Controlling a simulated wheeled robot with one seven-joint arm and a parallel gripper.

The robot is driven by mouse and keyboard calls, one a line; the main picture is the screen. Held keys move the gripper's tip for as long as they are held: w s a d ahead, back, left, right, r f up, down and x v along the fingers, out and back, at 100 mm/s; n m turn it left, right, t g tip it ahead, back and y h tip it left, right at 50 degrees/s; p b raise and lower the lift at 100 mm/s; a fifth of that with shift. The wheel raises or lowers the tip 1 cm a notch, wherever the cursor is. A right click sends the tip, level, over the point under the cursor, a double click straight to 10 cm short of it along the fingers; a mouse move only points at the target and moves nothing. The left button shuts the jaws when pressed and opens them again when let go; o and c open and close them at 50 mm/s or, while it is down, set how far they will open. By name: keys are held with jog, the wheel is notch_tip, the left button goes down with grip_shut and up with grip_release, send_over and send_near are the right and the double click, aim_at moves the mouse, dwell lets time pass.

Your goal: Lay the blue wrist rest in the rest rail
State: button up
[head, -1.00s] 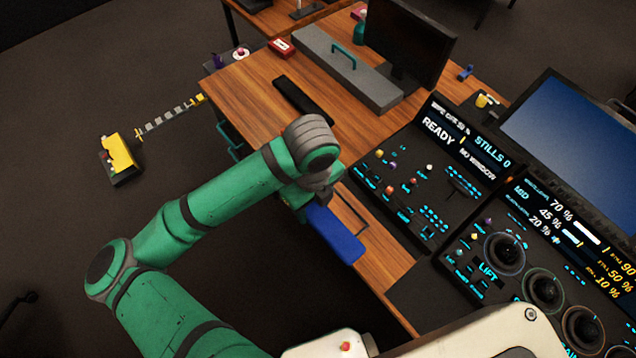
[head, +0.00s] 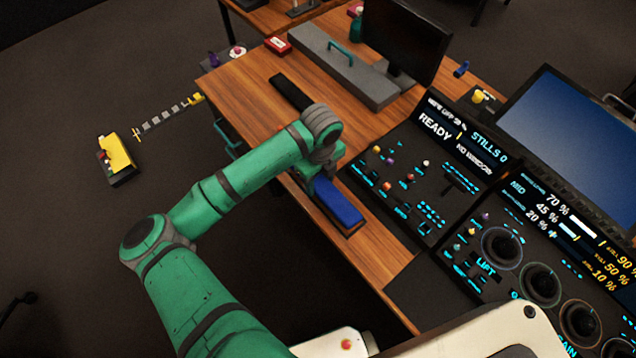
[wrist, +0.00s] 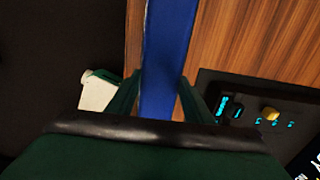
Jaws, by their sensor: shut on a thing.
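The blue wrist rest (head: 338,203) is a long flat bar at the desk's front edge in the head view. It lies along the dark rest rail (head: 353,229), whose end shows just past the bar. Whether the bar is fully seated in the rail I cannot tell. My gripper (head: 322,180) is at the bar's far-left end, mostly hidden by my arm. In the wrist view, my gripper (wrist: 158,95) has one finger on each side of the blue wrist rest (wrist: 168,45) and is shut on it.
The black panel (head: 405,185) with knobs and lit labels stands right of the rail. A dark bar (head: 290,92) and a long grey case (head: 345,70) lie farther back on the wooden desk (head: 235,90). Bare wood lies between bar and panel.

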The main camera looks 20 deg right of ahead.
jog(key=shift+f, duration=0.7)
jog(key=shift+d, duration=0.1)
jog(key=shift+a+f, duration=0.2)
jog(key=shift+f, duration=0.05)
jog(key=o, duration=1.2)
jog(key=shift+d, duration=0.1)
jog(key=shift+c, duration=0.2)
jog(key=shift+o, duration=0.5)
jog(key=shift+s+d, duration=0.1)
jog(key=shift+d, duration=0.1)
